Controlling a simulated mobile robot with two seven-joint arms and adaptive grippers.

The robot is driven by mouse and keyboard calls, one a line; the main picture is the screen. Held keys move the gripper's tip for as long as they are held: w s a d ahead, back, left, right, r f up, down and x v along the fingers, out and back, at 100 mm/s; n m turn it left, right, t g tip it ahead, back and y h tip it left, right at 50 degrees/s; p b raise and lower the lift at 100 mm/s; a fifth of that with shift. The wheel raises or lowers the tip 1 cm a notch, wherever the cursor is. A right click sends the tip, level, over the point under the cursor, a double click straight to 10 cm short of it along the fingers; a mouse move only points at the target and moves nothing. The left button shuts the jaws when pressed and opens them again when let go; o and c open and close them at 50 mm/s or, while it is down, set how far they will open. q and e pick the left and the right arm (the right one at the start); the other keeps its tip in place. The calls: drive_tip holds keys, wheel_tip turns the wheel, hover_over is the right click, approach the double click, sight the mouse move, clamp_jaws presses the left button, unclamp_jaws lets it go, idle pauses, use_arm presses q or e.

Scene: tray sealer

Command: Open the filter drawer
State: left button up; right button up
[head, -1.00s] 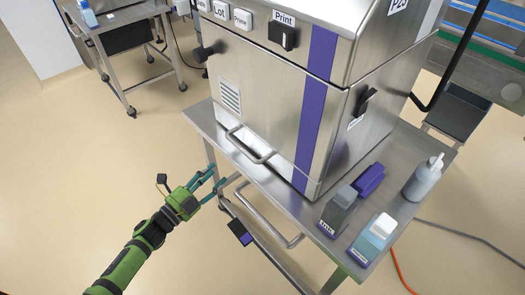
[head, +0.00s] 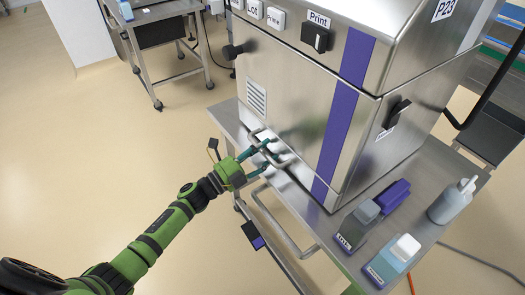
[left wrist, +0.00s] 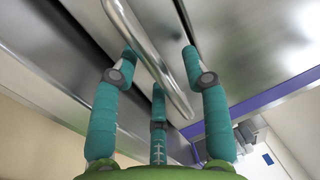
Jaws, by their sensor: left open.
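The metal machine (head: 300,105) stands on a steel table, with a bar handle (head: 283,164) low on its front; I take this handle as the filter drawer's. The drawer's edges are hard to make out, and its front looks flush with the machine. My left gripper (head: 266,154) is open at the handle. In the left wrist view the bar (left wrist: 150,50) runs diagonally between the teal fingers of the gripper (left wrist: 159,58). The fingers are not closed on it, and I cannot tell whether any touches it. My right gripper is out of view.
Two bottles with labels (head: 357,225) (head: 392,262), a purple block (head: 392,196) and a grey spray bottle (head: 453,201) stand on the steel table (head: 425,225). A lower rail (head: 275,220) runs below the table edge. Another steel cart (head: 165,12) stands at the back left. The floor at left is clear.

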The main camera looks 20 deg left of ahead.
use_arm(q)
clamp_jaws()
drive_tip(key=v, duration=0.3)
drive_tip(key=r+p+v, duration=0.1)
drive_tip(key=v, duration=0.1)
drive_tip(key=r+p+v, duration=0.1)
drive_tip(key=r+v, duration=0.1)
drive_tip(key=v, duration=1.2)
drive_tip(key=shift+s+a+r+p, duration=0.3)
drive_tip(key=shift+r+p, duration=0.05)
drive_tip(key=shift+r, duration=0.05)
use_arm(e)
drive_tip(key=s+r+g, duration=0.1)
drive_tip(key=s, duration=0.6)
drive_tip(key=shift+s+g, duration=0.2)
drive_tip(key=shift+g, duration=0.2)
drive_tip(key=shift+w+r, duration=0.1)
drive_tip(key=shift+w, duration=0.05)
use_arm(q)
drive_tip(key=shift+c, duration=0.9)
unclamp_jaws()
drive_tip(key=shift+o, duration=0.9)
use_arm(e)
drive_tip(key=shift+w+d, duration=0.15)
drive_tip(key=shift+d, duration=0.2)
